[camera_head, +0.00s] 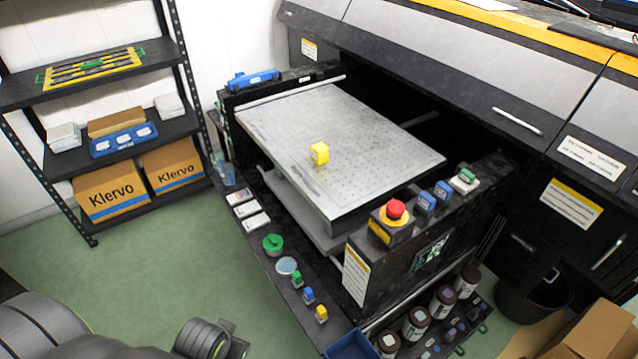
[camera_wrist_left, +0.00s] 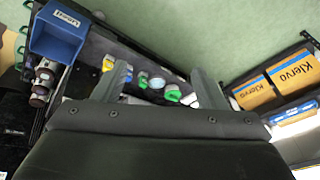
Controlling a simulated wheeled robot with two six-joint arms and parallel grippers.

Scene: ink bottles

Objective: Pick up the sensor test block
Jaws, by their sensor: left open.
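The only block on the flat metal bed (camera_head: 380,165) of the large machine is a small yellow block (camera_head: 319,153) with a pale face, which I take to be the sensor test block. It stands near the middle of the bed with clear surface around it. My left gripper (camera_wrist_left: 162,84) is open in the left wrist view, its two dark fingers wide apart with nothing held between them. In the head view, parts of my left arm show at the bottom left, far from the yellow block. My right gripper is not in view.
The machine's front ledge holds a green round item (camera_head: 273,243), a blue disc (camera_head: 287,265) and small coloured blocks. A red emergency button (camera_head: 396,209) rises at the bed's near right. Dark bottles (camera_head: 415,322) stand below. A shelf (camera_head: 125,85) with boxes is at left.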

